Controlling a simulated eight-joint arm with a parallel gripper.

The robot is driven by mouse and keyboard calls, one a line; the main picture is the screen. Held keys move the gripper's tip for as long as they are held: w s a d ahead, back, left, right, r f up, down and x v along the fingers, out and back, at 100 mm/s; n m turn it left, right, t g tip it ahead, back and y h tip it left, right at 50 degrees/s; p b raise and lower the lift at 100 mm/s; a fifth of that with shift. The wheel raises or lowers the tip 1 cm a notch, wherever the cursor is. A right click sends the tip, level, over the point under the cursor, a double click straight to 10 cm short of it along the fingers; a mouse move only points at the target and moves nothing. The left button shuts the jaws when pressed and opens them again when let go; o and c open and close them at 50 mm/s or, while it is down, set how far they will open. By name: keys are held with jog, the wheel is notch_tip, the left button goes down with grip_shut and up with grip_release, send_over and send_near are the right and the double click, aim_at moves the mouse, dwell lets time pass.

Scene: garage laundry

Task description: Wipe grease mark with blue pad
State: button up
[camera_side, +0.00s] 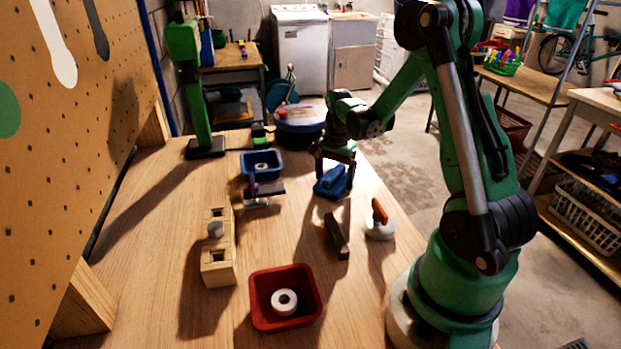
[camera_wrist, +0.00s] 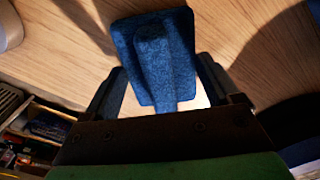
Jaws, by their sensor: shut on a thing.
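The blue pad (camera_side: 331,181) is a fuzzy blue block with a raised grip on top. My gripper (camera_side: 336,172) is shut on it, low over the wooden table (camera_side: 185,172) on its right side. In the wrist view the blue pad (camera_wrist: 154,58) sits between the two dark fingers of my gripper (camera_wrist: 160,95). I cannot tell whether the pad touches the table. I see no grease mark clearly in either view; the patch under the pad is hidden.
A blue tray (camera_side: 246,172) and a small clamp-like stand (camera_side: 262,201) lie left of the pad. A dark bar (camera_side: 336,236) and a white disc with an orange handle (camera_side: 380,227) stand nearer. A wooden block (camera_side: 217,262) and red tray (camera_side: 258,318) are further front. A pegboard edges the left.

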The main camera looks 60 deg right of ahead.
aim_at(340, 191)
jog(key=shift+w+d+f, duration=0.2)
jog(key=shift+w+d, duration=0.9)
jog(key=shift+d, duration=0.05)
jog(key=shift+w+d+r, duration=0.15)
jog(key=shift+w+d, duration=0.65)
jog(key=shift+s+a, duration=3.25)
jog(key=shift+a, duration=0.05)
jog(key=shift+s+a, duration=0.3)
jog(key=shift+s, duration=0.05)
notch_tip(340, 191, up, 8)
